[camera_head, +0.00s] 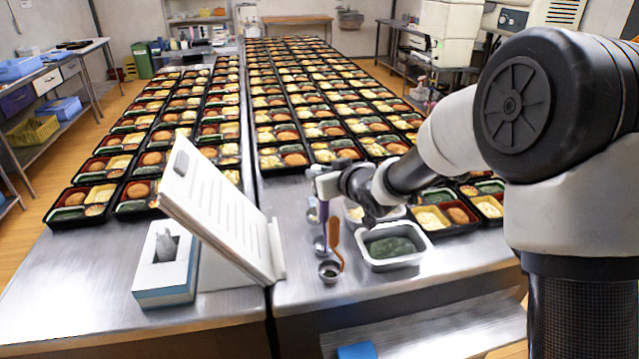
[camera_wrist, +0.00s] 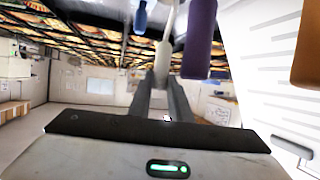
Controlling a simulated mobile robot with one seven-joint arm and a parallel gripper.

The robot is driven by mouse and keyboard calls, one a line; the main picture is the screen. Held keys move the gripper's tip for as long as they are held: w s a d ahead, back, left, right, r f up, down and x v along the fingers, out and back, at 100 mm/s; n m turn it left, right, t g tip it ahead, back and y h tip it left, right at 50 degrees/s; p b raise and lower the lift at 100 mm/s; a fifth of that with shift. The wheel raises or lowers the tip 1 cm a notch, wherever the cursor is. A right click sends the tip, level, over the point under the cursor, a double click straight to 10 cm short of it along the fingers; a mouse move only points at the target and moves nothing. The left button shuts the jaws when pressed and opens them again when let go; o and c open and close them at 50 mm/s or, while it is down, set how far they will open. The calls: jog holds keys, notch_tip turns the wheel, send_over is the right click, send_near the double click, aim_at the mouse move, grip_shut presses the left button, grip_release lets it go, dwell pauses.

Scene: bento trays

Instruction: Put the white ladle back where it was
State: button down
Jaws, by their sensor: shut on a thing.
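My gripper (camera_head: 322,186) is above the near table, just right of the white slanted board. In the wrist view its two fingers (camera_wrist: 165,90) are shut on the white handle (camera_wrist: 163,58) of the white ladle. The ladle's bowl end cannot be made out. A purple ladle handle (camera_wrist: 198,40) is close to the right of the fingers, with a blue handle (camera_wrist: 140,16) to the upper left and a brown-orange handle (camera_wrist: 308,50) at the right edge. In the head view the orange-handled ladle (camera_head: 335,240) is upright below my gripper, beside small metal bowls (camera_head: 329,271).
A white tub (camera_head: 366,265) of green food stands right of the ladles, with another tub partly hidden behind. The slanted white board (camera_head: 215,210) and a blue-white box (camera_head: 166,290) are on the left. Rows of bento trays (camera_head: 290,160) fill the table behind.

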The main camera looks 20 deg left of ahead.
jog(key=shift+f, duration=1)
jog(key=c, duration=1.6)
grip_release()
jog(key=shift+f, duration=0.1)
jog(key=shift+c, duration=0.2)
